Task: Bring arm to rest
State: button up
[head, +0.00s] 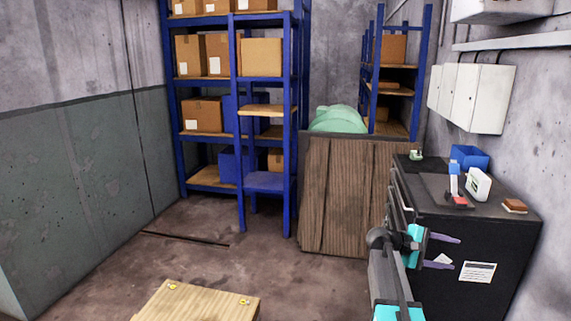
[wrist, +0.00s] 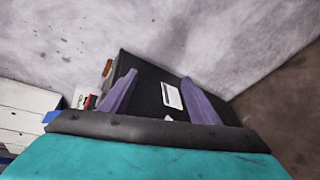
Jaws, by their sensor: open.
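My arm (head: 385,275) rises from the bottom of the head view, right of the middle, and bends to the right near its top. My gripper (head: 455,252) has two purple fingers pointing right, toward the front of the black cabinet (head: 425,240). The fingers are apart with nothing seen between them. In the wrist view, my gripper (wrist: 158,78) shows its fingers spread, with the black cabinet (wrist: 150,98) and a white paper label (wrist: 172,94) beyond them. Whether the fingers touch the cabinet cannot be told.
On the cabinet top are a blue bin (head: 470,157), a white device (head: 478,184), a red-and-blue item (head: 456,190) and a brown block (head: 514,206). A wooden crate (head: 345,195) stands behind my arm. Blue shelving (head: 236,120) holds boxes.

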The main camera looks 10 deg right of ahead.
jog(key=s+a+f+n+y, duration=0.15)
jog(key=s+a+f, duration=0.25)
jog(key=a+f, duration=0.55)
jog(key=s+a+f+y+p, duration=0.1)
jog(key=s+a+f+y, duration=0.3)
jog(key=f, duration=1)
jog(key=s+a+f+n+y, duration=0.1)
jog(key=s+a+f, duration=0.45)
jog(key=f, duration=0.65)
jog(key=s+a+f+m+g+y, duration=0.1)
jog(key=s+a+f+m+y, duration=0.1)
jog(key=s+a+f, duration=0.3)
jog(key=s+a+f+m+g+y, duration=0.1)
jog(key=s+a+f+m+y, duration=0.1)
jog(key=s+a, duration=0.8)
jog(key=s+a+f+m+g+y, duration=0.2)
jog(key=s+a+f+y, duration=0.2)
jog(key=s+a+f, duration=0.3)
jog(key=s+a+p, duration=0.1)
jog(key=s, duration=0.1)
jog(key=shift+s+a+f, duration=0.25)
jog(key=shift+s+f, duration=0.05)
jog(key=shift+s, duration=0.1)
jog(key=shift+y, duration=0.25)
